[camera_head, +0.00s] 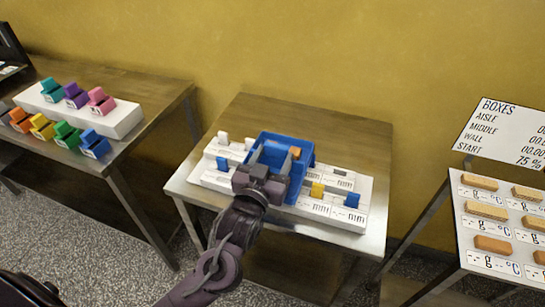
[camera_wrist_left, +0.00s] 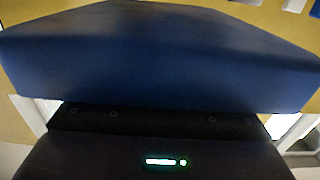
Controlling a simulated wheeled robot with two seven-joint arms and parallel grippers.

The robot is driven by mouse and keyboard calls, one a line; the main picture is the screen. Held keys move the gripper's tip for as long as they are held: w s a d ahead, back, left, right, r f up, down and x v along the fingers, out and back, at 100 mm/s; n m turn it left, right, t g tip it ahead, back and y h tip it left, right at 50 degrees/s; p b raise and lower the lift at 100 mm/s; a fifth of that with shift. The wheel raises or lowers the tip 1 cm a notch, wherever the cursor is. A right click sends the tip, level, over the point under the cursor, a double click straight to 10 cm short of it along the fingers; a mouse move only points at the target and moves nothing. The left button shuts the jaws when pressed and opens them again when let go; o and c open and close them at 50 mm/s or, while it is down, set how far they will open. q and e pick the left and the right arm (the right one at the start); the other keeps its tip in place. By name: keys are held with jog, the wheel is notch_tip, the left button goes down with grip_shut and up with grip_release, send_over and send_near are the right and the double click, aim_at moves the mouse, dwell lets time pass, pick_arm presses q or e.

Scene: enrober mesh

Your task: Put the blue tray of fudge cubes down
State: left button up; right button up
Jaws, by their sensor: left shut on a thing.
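The blue tray (camera_head: 303,175) is over the middle table in the head view, above the white labelled board. One brown fudge cube (camera_head: 295,153) shows inside it near the right wall; the rest of its inside is partly hidden by my gripper. My left gripper (camera_head: 268,172) is shut on the near side of the tray. In the left wrist view the tray's blue underside or wall (camera_wrist_left: 160,65) fills the upper part of the picture. I cannot tell whether the tray touches the board. My right gripper is not in view.
The white board (camera_head: 345,212) on the middle table (camera_head: 330,125) carries small white, blue and yellow blocks. The table's back strip is clear. A left table holds coloured boxes on a white block (camera_head: 120,118). A right stand (camera_head: 480,240) holds tan bars below a "BOXES" sign (camera_head: 505,130).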

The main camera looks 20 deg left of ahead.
pick_arm(q)
jog(key=shift+f, duration=0.55)
jog(key=o, duration=1.4)
